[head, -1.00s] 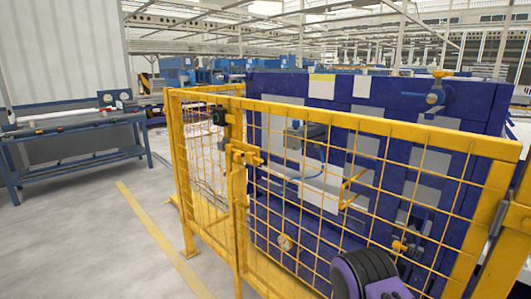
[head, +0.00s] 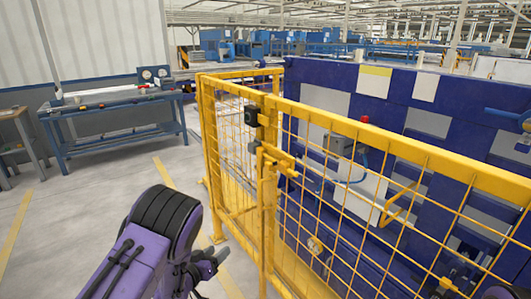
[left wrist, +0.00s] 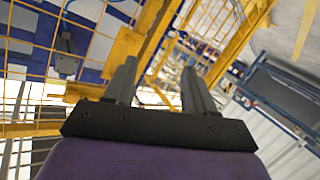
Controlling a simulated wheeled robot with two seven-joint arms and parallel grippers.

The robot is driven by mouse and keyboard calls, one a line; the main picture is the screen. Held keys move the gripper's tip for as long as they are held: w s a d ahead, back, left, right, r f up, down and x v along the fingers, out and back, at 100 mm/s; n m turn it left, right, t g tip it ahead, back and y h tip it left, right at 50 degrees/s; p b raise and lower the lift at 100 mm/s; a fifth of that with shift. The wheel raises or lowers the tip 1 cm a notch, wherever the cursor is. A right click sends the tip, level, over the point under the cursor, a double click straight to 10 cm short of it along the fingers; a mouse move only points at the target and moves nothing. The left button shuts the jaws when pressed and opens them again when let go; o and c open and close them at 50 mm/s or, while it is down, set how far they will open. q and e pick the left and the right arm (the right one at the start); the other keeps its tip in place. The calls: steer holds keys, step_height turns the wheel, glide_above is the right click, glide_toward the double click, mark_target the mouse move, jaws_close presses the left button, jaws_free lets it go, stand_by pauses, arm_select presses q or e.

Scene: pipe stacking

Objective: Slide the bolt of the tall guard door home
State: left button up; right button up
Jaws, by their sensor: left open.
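The tall guard door (head: 345,190) is a yellow mesh panel in a yellow frame. Its yellow bolt (head: 275,156) sits at the upper part of the post where two mesh panels meet. Whether the bolt is engaged is too small to tell. My left gripper (head: 212,268) is low and left of that post in the head view, apart from the bolt. In the left wrist view my left gripper (left wrist: 160,68) has its two grey fingers apart with nothing held between them. Yellow frame bars (left wrist: 150,35) and mesh lie beyond the fingers. My right gripper does not show.
A dark box (head: 251,117) is fixed near the top of the post. A blue machine (head: 420,90) stands behind the mesh. A blue workbench (head: 115,127) stands at the back left. The grey floor between bench and fence is clear.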

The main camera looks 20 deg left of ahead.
arm_select(q)
steer(key=w+d+r+m+t+h+p, duration=0.1)
steer(key=w+r+m+h, duration=0.4)
steer(key=r, duration=0.7)
steer(key=m+g+h+p, duration=0.1)
steer(key=m+h+p, duration=0.1)
steer(key=m+h, duration=0.1)
glide_toward(266, 166)
steer(key=p+x, duration=0.3)
steer(key=x, duration=0.5)
steer(key=shift+w+d, duration=0.1)
steer(key=shift+d, duration=0.05)
jaws_close()
steer(key=w+a+b, duration=0.1)
steer(key=w+a, duration=0.1)
steer(key=w+a+b, duration=0.1)
steer(key=a+b, duration=0.1)
steer(key=a, duration=0.1)
steer(key=shift+w, duration=0.35)
steer(key=shift+d+r, duration=0.1)
steer(key=shift+r, duration=0.2)
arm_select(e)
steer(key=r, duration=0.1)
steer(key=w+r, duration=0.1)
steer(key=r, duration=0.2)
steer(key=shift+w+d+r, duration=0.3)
